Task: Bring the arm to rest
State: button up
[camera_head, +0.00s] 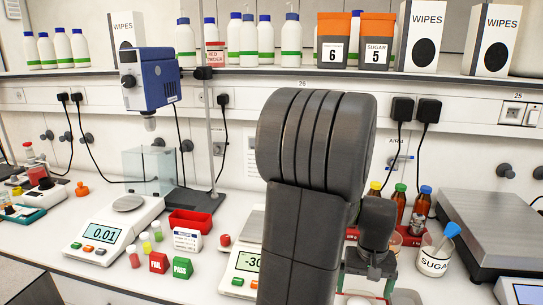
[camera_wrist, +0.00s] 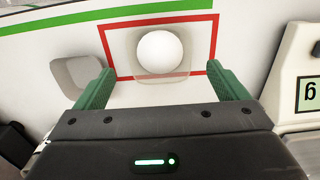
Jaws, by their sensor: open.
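My gripper (camera_wrist: 163,82) shows in the wrist view with its two green fingers wide apart and nothing held between them. Past the fingertips, a white round object (camera_wrist: 160,51) sits in or on a small pale dish, inside a red rectangle outline (camera_wrist: 118,76) on the white surface. It is apart from both fingers. In the head view my dark arm rises in front of the bench at centre right, with its wrist bent down over the bench. It hides much of the bench behind it and most of the gripper.
Left of my arm are a balance reading 0.01 (camera_head: 118,228), a red tray (camera_head: 190,222) and PASS (camera_head: 182,268) and FAIL (camera_head: 158,263) blocks. Brown bottles (camera_head: 398,205), a SUGAR beaker (camera_head: 434,257) and a large scale (camera_head: 485,225) stand to the right. The shelf (camera_head: 270,72) above holds bottles and boxes.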

aim_at(361, 301)
notch_tip(361, 301, down, 5)
jog(key=shift+f, duration=0.2)
jog(key=shift+r, duration=1.8)
jog(key=shift+f, duration=0.1)
